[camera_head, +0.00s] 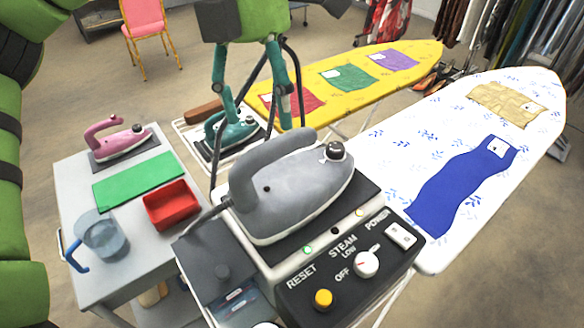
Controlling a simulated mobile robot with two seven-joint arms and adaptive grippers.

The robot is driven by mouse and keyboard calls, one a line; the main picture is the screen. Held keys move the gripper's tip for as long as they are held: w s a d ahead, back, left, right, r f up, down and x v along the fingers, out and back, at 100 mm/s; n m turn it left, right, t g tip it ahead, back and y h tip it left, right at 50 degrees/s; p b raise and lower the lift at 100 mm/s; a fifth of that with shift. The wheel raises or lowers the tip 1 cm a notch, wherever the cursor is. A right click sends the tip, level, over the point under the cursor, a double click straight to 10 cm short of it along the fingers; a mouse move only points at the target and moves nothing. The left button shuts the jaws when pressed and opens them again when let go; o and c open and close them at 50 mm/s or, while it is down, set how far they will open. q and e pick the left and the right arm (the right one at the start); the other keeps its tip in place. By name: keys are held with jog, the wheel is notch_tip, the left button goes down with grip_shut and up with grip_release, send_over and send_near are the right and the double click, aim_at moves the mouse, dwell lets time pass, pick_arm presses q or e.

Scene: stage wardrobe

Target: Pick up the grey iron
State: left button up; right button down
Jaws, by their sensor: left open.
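The grey iron (300,195) rests on the black pad of a steam station (345,265) in the middle foreground. Its thick grey handle arches on top toward the left, and a dark knob sits at its right end. My left gripper (255,112) hangs from the top of the view, with teal fingers spread apart and nothing between them. Its fingertips appear just behind and above the iron's handle in the picture; I cannot tell the exact gap. My right gripper is not in view.
A teal iron (236,132) stands behind the gripper. A grey cart (75,180) at left carries a pink iron (122,140), red tray (172,205) and clear jug (103,238). A yellow board (425,55) and white board (400,150) extend behind and right.

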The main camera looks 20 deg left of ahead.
aim_at(273, 145)
pick_arm(q)
jog(key=f, duration=0.1)
jog(key=s+p, duration=0.1)
jog(key=f, duration=0.1)
jog(key=shift+s+d+f, duration=0.3)
jog(key=shift+f, duration=0.05)
jog(key=shift+d+f+p, duration=0.2)
jog(key=shift+f+p, duration=0.2)
jog(key=shift+f, duration=1.15)
jog(key=shift+d+f, duration=0.1)
jog(key=shift+c, duration=0.8)
grip_shut()
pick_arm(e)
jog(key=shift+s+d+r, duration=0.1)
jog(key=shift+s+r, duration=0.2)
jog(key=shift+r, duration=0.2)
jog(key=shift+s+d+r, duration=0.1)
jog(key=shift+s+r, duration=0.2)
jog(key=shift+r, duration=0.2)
